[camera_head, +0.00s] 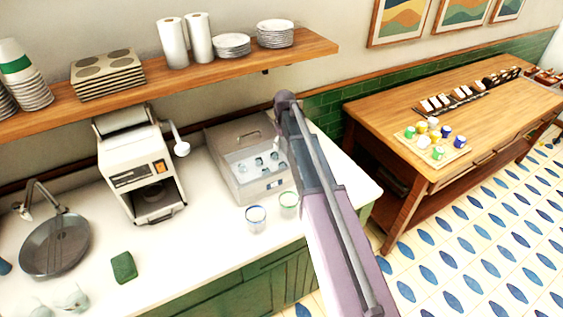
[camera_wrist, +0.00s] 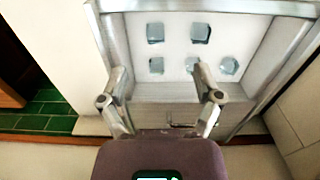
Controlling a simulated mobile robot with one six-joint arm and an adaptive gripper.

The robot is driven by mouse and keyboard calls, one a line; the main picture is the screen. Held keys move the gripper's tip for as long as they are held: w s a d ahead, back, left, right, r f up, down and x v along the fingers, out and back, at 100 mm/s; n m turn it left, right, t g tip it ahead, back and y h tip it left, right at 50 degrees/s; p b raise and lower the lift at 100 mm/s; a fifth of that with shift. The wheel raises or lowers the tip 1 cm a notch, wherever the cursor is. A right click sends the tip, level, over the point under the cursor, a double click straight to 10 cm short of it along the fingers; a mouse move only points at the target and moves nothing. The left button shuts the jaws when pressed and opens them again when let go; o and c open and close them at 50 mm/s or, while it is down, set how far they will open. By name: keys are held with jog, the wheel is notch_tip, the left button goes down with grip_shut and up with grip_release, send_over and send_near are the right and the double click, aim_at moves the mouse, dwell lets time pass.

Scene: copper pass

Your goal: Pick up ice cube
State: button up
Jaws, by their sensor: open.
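Several pale blue ice cubes (camera_head: 258,162) lie apart from each other in a white-lined metal ice bin (camera_head: 212,145) on the counter. In the wrist view, ice cubes (camera_wrist: 200,33) show in two rows on the bin's white floor, beyond my fingers. My gripper (camera_wrist: 162,84) is open and empty, its two fingers spread at the near side of the bin. One cube (camera_wrist: 193,65) is partly hidden by the right finger. In the head view my arm covers the right part of the bin, and my gripper is not clearly visible there.
A blue-rimmed glass (camera_head: 256,219) and a green-rimmed glass (camera_head: 288,204) stand in front of the bin. A white machine (camera_head: 140,170) stands left of it. A wooden shelf (camera_head: 200,70) runs above. A wooden table (camera_head: 400,95) is at right.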

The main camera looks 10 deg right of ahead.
aim_at(283, 164)
jog(key=w, duration=0.1)
jog(key=w+r, duration=0.1)
jog(key=w, duration=0.1)
jog(key=shift+f, duration=0.1)
notch_tip(283, 164, down, 8)
jog(key=b, duration=0.8)
jog(key=shift+f, duration=0.25)
jog(key=shift+s, duration=0.1)
dwell(0.6)
jog(key=shift+s+f+b, duration=0.15)
jog(key=shift+f+b, duration=2.45)
jog(key=shift+b, duration=0.15)
jog(key=c, duration=1)
